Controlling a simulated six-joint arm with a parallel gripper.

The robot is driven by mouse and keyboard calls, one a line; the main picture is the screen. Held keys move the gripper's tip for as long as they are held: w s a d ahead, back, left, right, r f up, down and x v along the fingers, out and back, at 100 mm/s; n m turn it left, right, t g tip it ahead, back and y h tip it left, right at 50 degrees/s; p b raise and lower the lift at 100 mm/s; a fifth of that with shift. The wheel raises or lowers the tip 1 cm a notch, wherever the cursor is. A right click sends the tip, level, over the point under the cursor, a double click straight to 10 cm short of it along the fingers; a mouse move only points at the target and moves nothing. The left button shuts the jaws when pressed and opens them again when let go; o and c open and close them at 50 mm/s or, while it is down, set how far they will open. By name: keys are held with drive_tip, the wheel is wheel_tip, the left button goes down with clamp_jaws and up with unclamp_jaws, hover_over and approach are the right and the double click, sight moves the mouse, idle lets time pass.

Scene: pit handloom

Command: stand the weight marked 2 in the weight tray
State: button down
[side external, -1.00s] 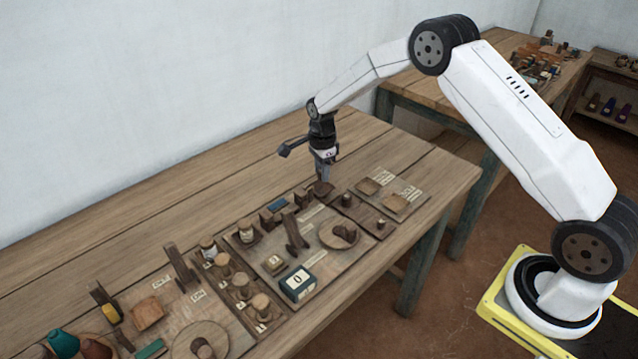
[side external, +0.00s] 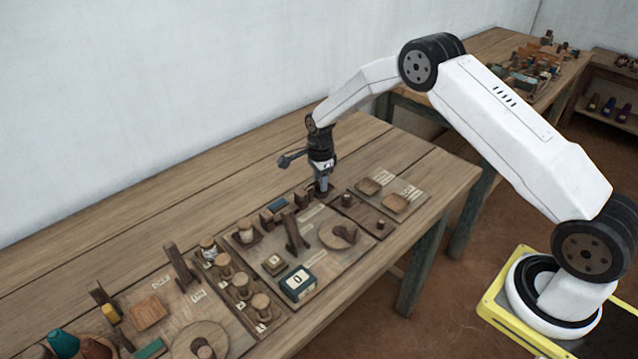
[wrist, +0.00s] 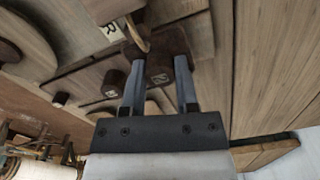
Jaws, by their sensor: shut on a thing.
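My gripper (side external: 322,190) is low over the far end of the narrow wooden weight tray (side external: 364,212), its fingers pointing down. In the wrist view, my gripper (wrist: 158,68) is shut on a dark brown weight (wrist: 157,77), which sits between the fingers. The weight bears a pale mark that looks like a 2, though it is small and blurred. In the side view the fingers mostly hide this weight.
A board with two shallow wooden dishes (side external: 368,187) and paper labels lies right of the tray. The table's back strip is clear.

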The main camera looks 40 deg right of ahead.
drive_tip(key=shift+f, duration=0.15)
drive_tip(key=shift+c, duration=1.8)
unclamp_jaws()
wheel_tip(320, 180, up, 12)
drive_tip(key=shift+r, duration=0.2)
